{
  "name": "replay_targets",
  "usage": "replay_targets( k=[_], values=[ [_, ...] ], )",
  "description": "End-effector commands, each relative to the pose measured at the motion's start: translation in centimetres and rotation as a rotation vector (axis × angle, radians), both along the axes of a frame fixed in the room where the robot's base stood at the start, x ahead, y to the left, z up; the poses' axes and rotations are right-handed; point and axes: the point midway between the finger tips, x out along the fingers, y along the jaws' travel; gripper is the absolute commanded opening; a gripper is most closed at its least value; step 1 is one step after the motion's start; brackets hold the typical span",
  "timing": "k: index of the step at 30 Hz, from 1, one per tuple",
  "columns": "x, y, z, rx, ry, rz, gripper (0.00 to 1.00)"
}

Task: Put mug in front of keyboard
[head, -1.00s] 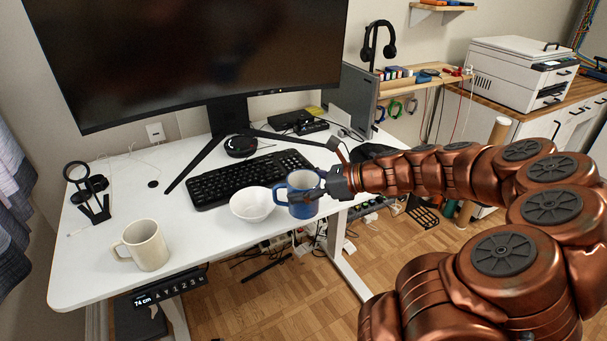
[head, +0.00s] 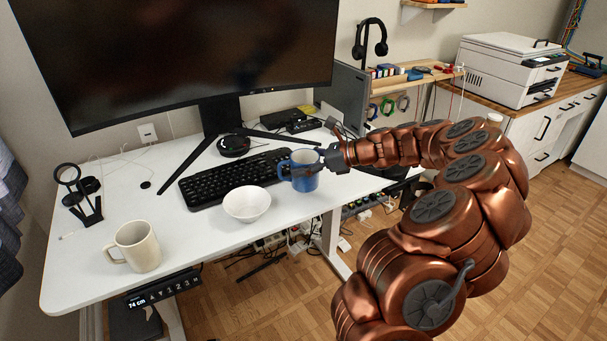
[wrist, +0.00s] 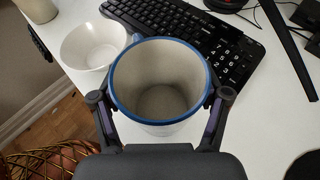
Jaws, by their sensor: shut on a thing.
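A blue mug (head: 304,180) is held upright at the right end of the black keyboard (head: 225,181), hiding part of it in the head view. My gripper (head: 322,161) is shut on this mug from the right. In the wrist view, the gripper's fingers (wrist: 160,97) lie on both sides of the mug (wrist: 160,82), which is empty and pale inside. The keyboard (wrist: 185,30) lies just beyond it. I cannot tell whether the mug touches the desk. A second, cream mug (head: 137,247) stands at the desk's front left.
A white bowl (head: 246,204) stands in front of the keyboard, left of the blue mug. The white desk (head: 185,235) is clear between bowl and cream mug. A monitor (head: 190,55) stands behind the keyboard, with a black stand leg (head: 182,166) beside it.

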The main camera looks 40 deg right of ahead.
Motion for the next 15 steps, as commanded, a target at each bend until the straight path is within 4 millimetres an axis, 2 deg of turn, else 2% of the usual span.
replay_targets(
  k=[9, 15],
  values=[
    [0.0, 0.0, -3.1, 0.001, -0.001, 0.0, 0.27],
    [0.0, 0.0, -3.4, 0.0, -0.001, 0.0, 0.27]
  ],
)
